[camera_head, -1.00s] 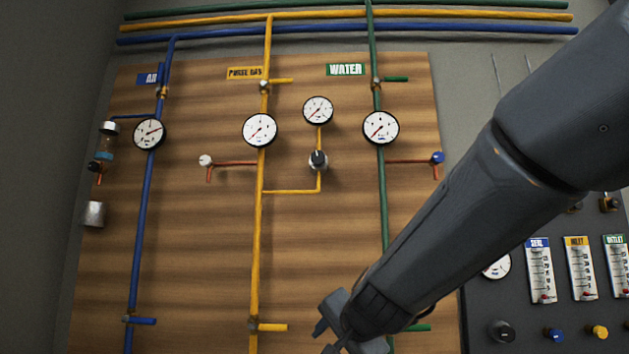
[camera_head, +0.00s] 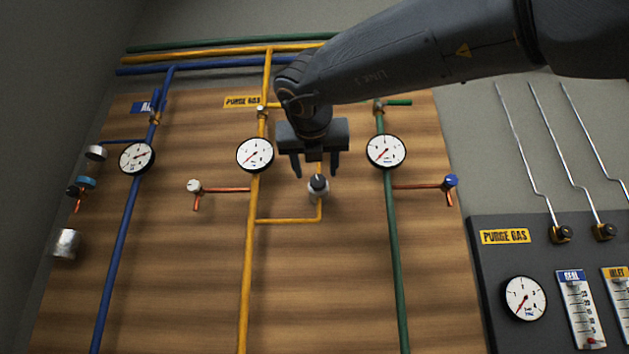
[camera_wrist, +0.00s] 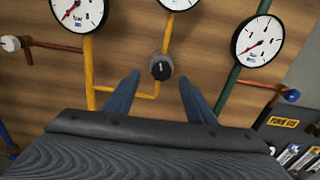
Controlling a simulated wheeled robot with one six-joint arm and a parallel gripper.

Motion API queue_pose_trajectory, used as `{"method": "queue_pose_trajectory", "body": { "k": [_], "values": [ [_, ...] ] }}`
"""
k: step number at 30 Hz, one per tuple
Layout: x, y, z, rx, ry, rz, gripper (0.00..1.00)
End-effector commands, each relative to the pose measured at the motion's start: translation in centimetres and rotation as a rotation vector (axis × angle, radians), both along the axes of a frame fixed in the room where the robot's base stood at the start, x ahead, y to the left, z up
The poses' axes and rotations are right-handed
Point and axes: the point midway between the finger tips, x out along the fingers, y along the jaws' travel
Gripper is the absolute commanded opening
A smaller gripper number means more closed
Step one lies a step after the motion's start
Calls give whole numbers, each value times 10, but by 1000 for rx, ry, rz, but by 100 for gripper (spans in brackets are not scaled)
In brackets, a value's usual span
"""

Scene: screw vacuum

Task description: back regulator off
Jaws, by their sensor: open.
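The regulator (camera_head: 318,187) has a dark knob with a pale mark on a yellow branch pipe, between the yellow and green vertical pipes. My gripper (camera_head: 316,170) is open, with its two fingers pointing down just above the knob in the head view. In the wrist view the regulator knob (camera_wrist: 162,66) lies ahead of and between the spread fingers (camera_wrist: 153,86). The fingers do not appear to touch it. The small gauge above the regulator is hidden by my arm in the head view, and only its lower part shows in the wrist view (camera_wrist: 178,3).
A purge gas gauge (camera_head: 255,155) is left of my gripper and a water-line gauge (camera_head: 386,151) is right. Valves with a white knob (camera_head: 194,186) and a blue knob (camera_head: 451,181) flank them. A dark instrument panel (camera_head: 505,258) stands at right. The lower wooden board is clear.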

Motion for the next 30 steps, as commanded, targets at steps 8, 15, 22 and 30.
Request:
{"method": "queue_pose_trajectory", "body": {
  "k": [8, 15, 22, 30],
  "values": [
    [42, -4, 0, -4, 0, -5, 50],
    [54, -2, 0, -4, -1, -1, 50],
    [54, -1, 0, -4, -1, 1, 47],
    [54, 5, -1, -5, -1, 3, 9]
  ]
}}
